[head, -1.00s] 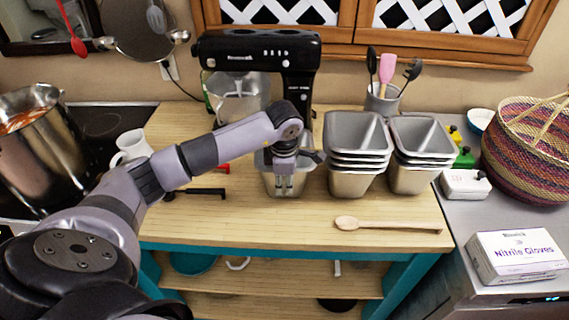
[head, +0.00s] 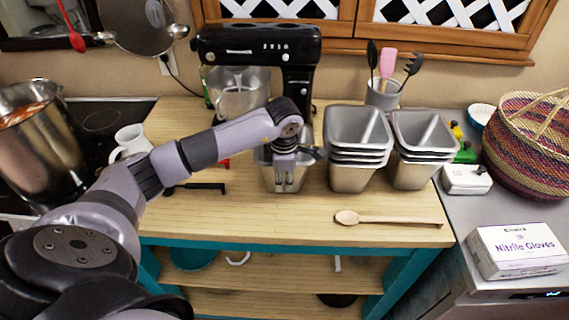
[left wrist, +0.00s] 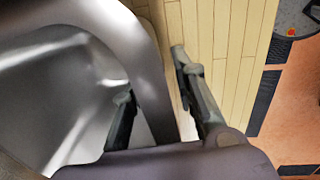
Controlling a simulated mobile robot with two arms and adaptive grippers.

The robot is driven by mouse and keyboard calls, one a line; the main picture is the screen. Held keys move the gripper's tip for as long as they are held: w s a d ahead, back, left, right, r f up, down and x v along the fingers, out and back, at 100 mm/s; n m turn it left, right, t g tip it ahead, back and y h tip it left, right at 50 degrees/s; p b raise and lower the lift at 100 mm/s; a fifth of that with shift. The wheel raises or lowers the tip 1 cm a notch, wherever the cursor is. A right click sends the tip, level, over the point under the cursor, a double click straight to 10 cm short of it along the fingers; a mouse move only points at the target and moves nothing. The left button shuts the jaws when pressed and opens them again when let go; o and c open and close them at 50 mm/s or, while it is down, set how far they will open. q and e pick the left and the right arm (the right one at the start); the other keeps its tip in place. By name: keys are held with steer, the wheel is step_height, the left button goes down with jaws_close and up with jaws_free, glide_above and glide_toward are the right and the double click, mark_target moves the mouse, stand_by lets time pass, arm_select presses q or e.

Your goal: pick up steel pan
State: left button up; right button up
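A single steel pan (head: 268,174), a deep tapered metal one, stands on the wooden worktop below the mixer. In the left wrist view the pan's wall and rim (left wrist: 128,35) pass between the fingers of my left gripper (left wrist: 150,76). One finger is inside the pan and the other outside, with a gap showing between the outer finger and the wall. The gripper is open. My arm hides part of the pan's far side. My right gripper is not in view.
Two stacks of similar steel pans, a left one (head: 357,130) and a right one (head: 418,135), stand close on the right. A black mixer (head: 257,50) is behind. A wooden spoon (head: 388,219) lies in front. A large pot (head: 38,145) and white jug (head: 130,142) are left.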

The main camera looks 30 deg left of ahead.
arm_select(q)
steer(key=shift+c, duration=0.3)
jaws_close()
stand_by(0.6)
